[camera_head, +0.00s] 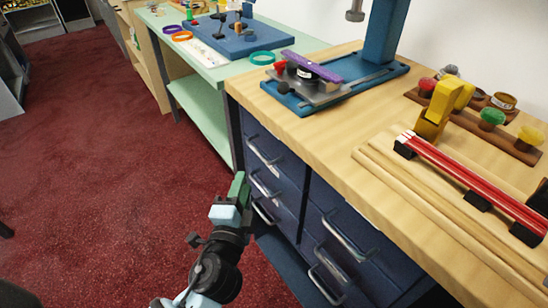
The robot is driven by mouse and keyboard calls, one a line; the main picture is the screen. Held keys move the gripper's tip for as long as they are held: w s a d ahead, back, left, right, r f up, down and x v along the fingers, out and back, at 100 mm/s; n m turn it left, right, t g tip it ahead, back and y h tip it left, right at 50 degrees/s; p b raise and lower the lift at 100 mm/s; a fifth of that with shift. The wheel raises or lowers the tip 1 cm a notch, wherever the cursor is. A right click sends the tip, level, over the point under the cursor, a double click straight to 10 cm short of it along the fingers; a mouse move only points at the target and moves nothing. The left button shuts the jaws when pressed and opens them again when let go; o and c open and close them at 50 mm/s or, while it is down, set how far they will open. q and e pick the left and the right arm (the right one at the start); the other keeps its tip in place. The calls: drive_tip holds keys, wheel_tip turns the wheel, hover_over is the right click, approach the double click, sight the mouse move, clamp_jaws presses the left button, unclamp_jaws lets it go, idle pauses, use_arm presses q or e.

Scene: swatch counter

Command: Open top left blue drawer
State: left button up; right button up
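The blue drawer unit (307,196) is under the wooden counter, with two columns of drawers with silver bar handles. The top left blue drawer (287,160) looks shut, its handle (264,151) near the unit's left edge. My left gripper (238,190) is in front of the left column, lower in the picture than the top handle and left of the lower handles. It appears apart from the handles. Its green and pale blue tip points up, and I cannot tell whether its fingers are open. My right gripper is not in view.
The wooden countertop (330,122) overhangs the drawers. It bears a blue stand (384,32), a yellow tape dispenser (436,108) and a red-striped bar (475,178). A pale green table (212,68) stands beyond. Red carpet (110,160) is clear at left.

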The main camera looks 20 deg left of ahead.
sight(255, 148)
use_arm(q)
drive_tip(key=shift+w+d+r+m+t+b, duration=0.15)
drive_tip(key=shift+w+d+r+m+t, duration=0.1)
drive_tip(key=shift+w+r, duration=0.35)
drive_tip(key=shift+w+d+r+m+t+b, duration=0.15)
drive_tip(key=shift+w+r+t, duration=0.1)
drive_tip(key=shift+w+r, duration=0.3)
drive_tip(key=shift+w+a+r, duration=0.1)
drive_tip(key=shift+w+a, duration=0.05)
drive_tip(key=shift+w, duration=1.1)
drive_tip(key=shift+w+a+r, duration=0.1)
drive_tip(key=shift+w+a, duration=0.05)
drive_tip(key=shift+w, duration=1.15)
drive_tip(key=shift+w+a+r, duration=0.1)
drive_tip(key=shift+w+a, duration=0.05)
drive_tip(key=shift+w, duration=1.1)
drive_tip(key=shift+c, duration=0.3)
clamp_jaws()
